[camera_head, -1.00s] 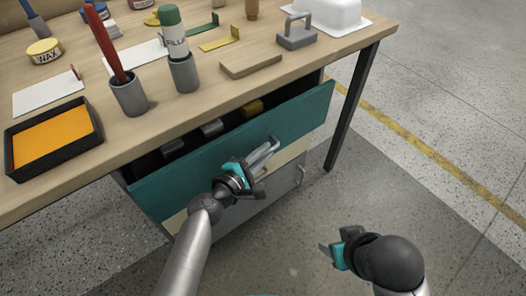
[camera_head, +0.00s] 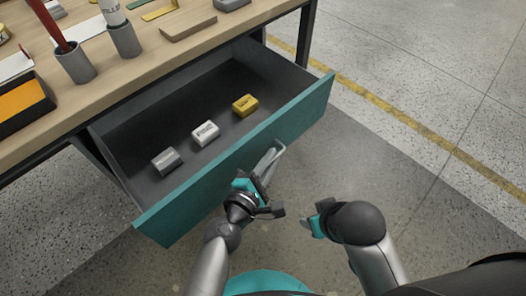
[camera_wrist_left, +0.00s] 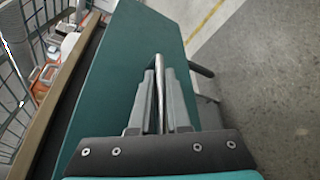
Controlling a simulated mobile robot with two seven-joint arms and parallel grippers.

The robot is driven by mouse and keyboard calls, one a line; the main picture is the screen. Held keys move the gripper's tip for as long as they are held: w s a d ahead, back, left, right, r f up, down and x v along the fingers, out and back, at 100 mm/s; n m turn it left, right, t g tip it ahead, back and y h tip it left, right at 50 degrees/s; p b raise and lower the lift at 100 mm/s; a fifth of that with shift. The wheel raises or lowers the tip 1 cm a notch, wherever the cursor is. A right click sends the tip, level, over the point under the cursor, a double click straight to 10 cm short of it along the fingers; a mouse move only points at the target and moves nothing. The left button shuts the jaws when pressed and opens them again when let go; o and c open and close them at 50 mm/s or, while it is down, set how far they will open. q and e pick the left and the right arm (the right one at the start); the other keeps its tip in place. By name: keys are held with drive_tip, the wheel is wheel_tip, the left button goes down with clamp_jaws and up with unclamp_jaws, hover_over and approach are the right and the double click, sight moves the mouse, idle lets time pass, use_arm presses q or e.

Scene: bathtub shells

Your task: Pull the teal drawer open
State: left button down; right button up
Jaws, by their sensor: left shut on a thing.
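The teal drawer (camera_head: 240,155) stands well out from under the workbench in the head view, its dark inside showing. Its front also shows in the left wrist view (camera_wrist_left: 135,60). My left gripper (camera_head: 262,178) is at the drawer's front, shut on the metal handle (camera_wrist_left: 159,90), which runs between its two fingers in the left wrist view. My right gripper (camera_head: 312,222) is to the right of the left one, apart from the drawer. Whether its fingers are open or shut is hard to see.
In the drawer lie a grey block (camera_head: 167,160), a white block (camera_head: 205,133) and a yellow block (camera_head: 245,105). The wooden workbench (camera_head: 125,90) holds cups, a black tray of orange (camera_head: 22,103) and a wooden block (camera_head: 188,27). The floor to the right is clear.

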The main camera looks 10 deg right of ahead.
use_arm(q)
drive_tip(key=shift+s+d, duration=0.2)
drive_tip(key=shift+s, duration=0.15)
use_arm(e)
drive_tip(key=shift+s, duration=0.1)
use_arm(q)
drive_tip(key=c, duration=0.9)
unclamp_jaws()
use_arm(e)
drive_tip(key=shift+d, duration=0.1)
use_arm(q)
drive_tip(key=shift+s, duration=0.1)
use_arm(e)
drive_tip(key=shift+r, duration=0.1)
use_arm(q)
drive_tip(key=shift+b+v, duration=0.45)
drive_tip(key=shift+v, duration=7.1)
use_arm(e)
drive_tip(key=shift+r, duration=0.95)
